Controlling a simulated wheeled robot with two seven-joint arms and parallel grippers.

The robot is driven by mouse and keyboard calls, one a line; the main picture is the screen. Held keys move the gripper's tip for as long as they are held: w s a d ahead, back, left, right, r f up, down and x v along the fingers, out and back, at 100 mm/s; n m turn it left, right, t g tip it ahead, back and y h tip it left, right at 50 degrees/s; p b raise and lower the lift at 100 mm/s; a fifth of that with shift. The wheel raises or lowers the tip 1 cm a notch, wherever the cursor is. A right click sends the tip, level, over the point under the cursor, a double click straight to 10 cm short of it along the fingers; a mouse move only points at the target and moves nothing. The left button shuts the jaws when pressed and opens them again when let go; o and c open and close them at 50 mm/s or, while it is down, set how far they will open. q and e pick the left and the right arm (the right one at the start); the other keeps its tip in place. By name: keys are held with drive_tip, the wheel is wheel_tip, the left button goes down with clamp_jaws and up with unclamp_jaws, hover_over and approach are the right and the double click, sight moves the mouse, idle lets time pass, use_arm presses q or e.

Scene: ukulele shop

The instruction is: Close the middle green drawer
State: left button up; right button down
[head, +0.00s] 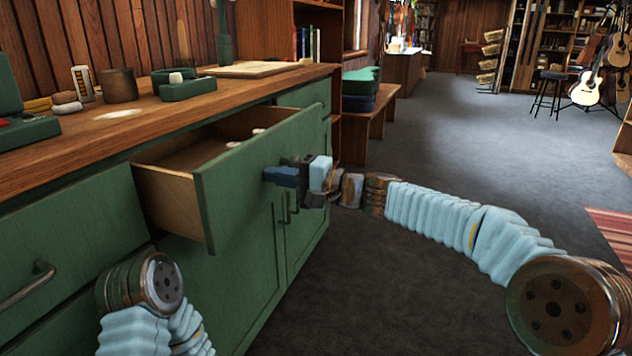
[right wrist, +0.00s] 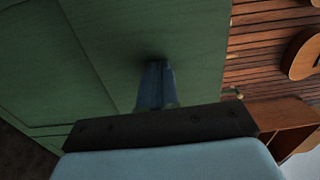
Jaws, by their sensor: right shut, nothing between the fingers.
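The middle green drawer (head: 238,185) stands pulled out from the green cabinet under a wooden top. Its wooden side and part of its inside show, with small pale items inside. My right gripper (head: 272,175) is at the drawer's front panel, its fingers shut and empty, the tips at or very near the green face. In the right wrist view the shut fingers (right wrist: 155,85) point at the green front (right wrist: 120,50); I cannot tell whether they touch it. The drawer's handle is not visible. Of my left arm, a part shows at the lower left; its gripper is out of view.
The wooden countertop (head: 205,105) holds a brown cup (head: 119,85), a green tray (head: 186,88) and other small things. Another green drawer (head: 65,235) with a metal handle is at left. A bench (head: 378,122) stands beyond the cabinet.

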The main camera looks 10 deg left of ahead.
drive_tip(key=p+x, duration=0.6)
drive_tip(key=x, duration=0.8)
drive_tip(key=shift+w+a+r+p, duration=0.1)
drive_tip(key=shift+a+p, duration=0.25)
drive_tip(key=shift+a, duration=0.15)
drive_tip(key=shift+r, duration=0.1)
drive_tip(key=shift+r, duration=0.15)
